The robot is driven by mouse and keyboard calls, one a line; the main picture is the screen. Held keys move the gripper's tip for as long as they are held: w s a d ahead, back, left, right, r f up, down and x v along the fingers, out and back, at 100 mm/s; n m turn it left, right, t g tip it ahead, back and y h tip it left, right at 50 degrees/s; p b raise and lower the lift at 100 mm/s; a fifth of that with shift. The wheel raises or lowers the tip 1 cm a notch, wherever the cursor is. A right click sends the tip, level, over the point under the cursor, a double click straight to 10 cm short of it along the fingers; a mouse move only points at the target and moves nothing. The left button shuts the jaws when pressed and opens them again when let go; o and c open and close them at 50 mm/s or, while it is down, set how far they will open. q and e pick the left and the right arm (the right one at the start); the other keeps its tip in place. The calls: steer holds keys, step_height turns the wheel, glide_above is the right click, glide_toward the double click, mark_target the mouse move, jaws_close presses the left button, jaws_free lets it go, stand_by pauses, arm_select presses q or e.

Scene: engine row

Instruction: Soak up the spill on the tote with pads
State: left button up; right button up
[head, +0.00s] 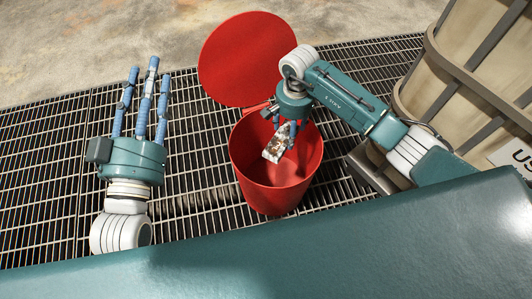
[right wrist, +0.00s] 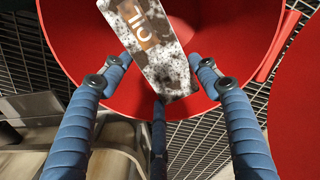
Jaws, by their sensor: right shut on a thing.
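A white pad (head: 276,146) with dark stains hangs in my right gripper (head: 285,124), over the mouth of an open red bin (head: 277,195). In the right wrist view the pad (right wrist: 152,60) has an orange patch lettered "OIL" and dark blotches. The blue fingers of my right gripper (right wrist: 160,82) are shut on it, above the bin's inside. My left gripper (head: 144,85) is open and empty over the grating, left of the bin. The beige tote (head: 460,38) with grey bars stands at the right, partly out of frame. No spill shows on its visible part.
The bin's round red lid (head: 246,58) is swung open behind it. Dark metal grating (head: 200,160) covers the floor around the bin. Bare stained concrete (head: 130,30) lies beyond. The tote's base sits close to the bin's right side.

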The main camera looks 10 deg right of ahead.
steer(key=o, duration=1.2)
step_height(320, 180, up, 12)
steer(key=shift+s, duration=0.1)
